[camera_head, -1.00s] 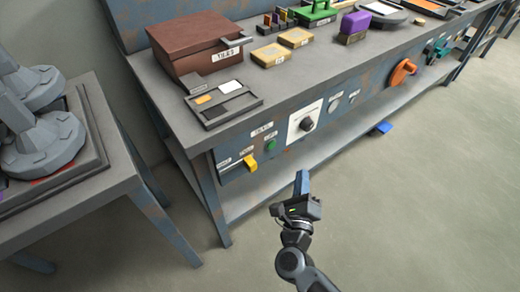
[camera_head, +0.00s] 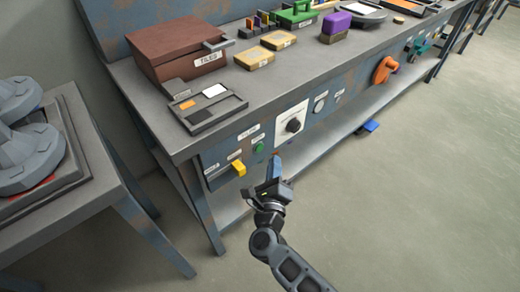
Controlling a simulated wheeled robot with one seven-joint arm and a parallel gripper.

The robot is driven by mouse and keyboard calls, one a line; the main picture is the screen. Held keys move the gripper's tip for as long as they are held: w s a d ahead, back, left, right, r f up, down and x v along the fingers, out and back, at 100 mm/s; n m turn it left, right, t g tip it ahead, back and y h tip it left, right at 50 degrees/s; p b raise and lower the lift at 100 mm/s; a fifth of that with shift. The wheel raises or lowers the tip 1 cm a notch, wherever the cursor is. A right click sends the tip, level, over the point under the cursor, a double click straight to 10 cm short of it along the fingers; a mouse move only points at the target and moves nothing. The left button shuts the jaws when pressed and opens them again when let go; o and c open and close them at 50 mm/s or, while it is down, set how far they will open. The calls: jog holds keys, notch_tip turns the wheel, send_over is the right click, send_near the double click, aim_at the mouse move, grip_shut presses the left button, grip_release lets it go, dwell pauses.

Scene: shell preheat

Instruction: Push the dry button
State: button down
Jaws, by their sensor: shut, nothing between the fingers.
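A small green button (camera_head: 259,147) sits on the blue front panel (camera_head: 218,160) of the bench, with a small label (camera_head: 257,138) just above it that is too blurred to read. My gripper (camera_head: 276,164) is shut and empty. Its blue fingertips point at the panel, a little to the right of and below the green button in the picture. The button shows fully and the fingertips do not cover it. I cannot tell whether the fingertips touch the panel.
A yellow lever (camera_head: 238,168) is left of the button, and a black knob on a white plate (camera_head: 292,124) is right. A brown box (camera_head: 180,50) and a grey tray (camera_head: 222,112) stand on the bench top above. A second table (camera_head: 85,150) is at left. Floor at right is clear.

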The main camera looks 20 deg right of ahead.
jog(key=shift+w+a+b, duration=0.2)
jog(key=shift+w, duration=0.45)
jog(key=shift+w+a+b, duration=0.2)
jog(key=shift+w, duration=0.45)
dwell(1.1)
jog(key=shift+w+a, duration=0.15)
jog(key=shift+w, duration=0.25)
jog(key=shift+w+a+b, duration=0.15)
jog(key=shift+w+b, duration=0.25)
jog(key=shift+b, duration=0.05)
dwell(0.8)
jog(key=shift+s, duration=0.15)
jog(key=shift+s+d+p, duration=0.3)
jog(key=shift+s, duration=0.35)
jog(key=shift+s, duration=0.1)
jog(key=shift+s+d+p, duration=0.2)
jog(key=shift+s+d, duration=0.05)
jog(key=shift+s, duration=0.5)
jog(key=shift+s+d+p, duration=0.25)
jog(key=shift+s, duration=0.55)
jog(key=shift+s+d+p, duration=0.2)
jog(key=shift+s+d, duration=0.05)
jog(key=shift+s, duration=0.5)
